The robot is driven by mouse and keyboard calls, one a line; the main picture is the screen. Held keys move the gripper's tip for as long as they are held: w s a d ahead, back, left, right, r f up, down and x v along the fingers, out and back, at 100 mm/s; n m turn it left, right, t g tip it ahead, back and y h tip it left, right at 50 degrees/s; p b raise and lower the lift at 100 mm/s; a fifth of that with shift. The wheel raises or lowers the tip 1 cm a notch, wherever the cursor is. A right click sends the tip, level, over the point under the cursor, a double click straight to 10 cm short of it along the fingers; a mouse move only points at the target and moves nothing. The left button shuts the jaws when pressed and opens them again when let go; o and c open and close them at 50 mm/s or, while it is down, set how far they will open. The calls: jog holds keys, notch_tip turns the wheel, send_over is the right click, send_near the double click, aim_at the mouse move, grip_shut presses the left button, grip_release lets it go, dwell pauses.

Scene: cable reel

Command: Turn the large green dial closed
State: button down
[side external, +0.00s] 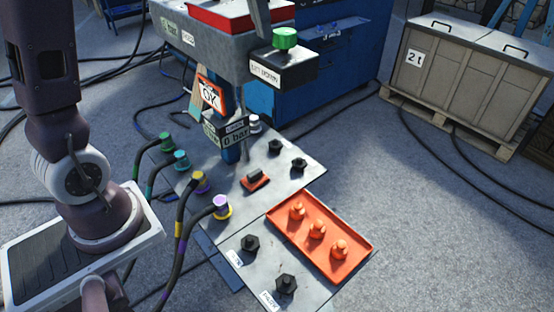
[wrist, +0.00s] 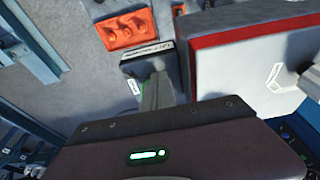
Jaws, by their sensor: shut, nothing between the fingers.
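The green dial (side external: 286,38) is a round ribbed knob on top of a dark box (side external: 283,68) with a white label, in the side external view. The box also shows in the wrist view (wrist: 139,66), but the dial cannot be made out there and seems hidden behind my fingers. My gripper (side external: 262,32) reaches down from the top edge, close to the left of the dial in the side view. In the wrist view its grey fingers (wrist: 157,78) are together and empty, over the box. I cannot tell whether they touch the dial.
A grey console (side external: 215,45) with a red top stands beside the box. Below are a metal plate with black knobs, cable plugs, and an orange tray (side external: 360,246) holding orange knobs. A wooden crate (side external: 460,85) stands at the right. The floor at lower right is clear.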

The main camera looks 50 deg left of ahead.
jog(key=shift+d, duration=0.15)
jog(key=shift+d, duration=1.4)
jog(key=shift+w+d, duration=0.1)
dwell(0.3)
jog(key=shift+s+d, duration=0.15)
jog(key=shift+s, duration=0.2)
jog(key=w+v, duration=0.1)
jog(key=v, duration=0.4)
jog(key=shift+r, duration=0.55)
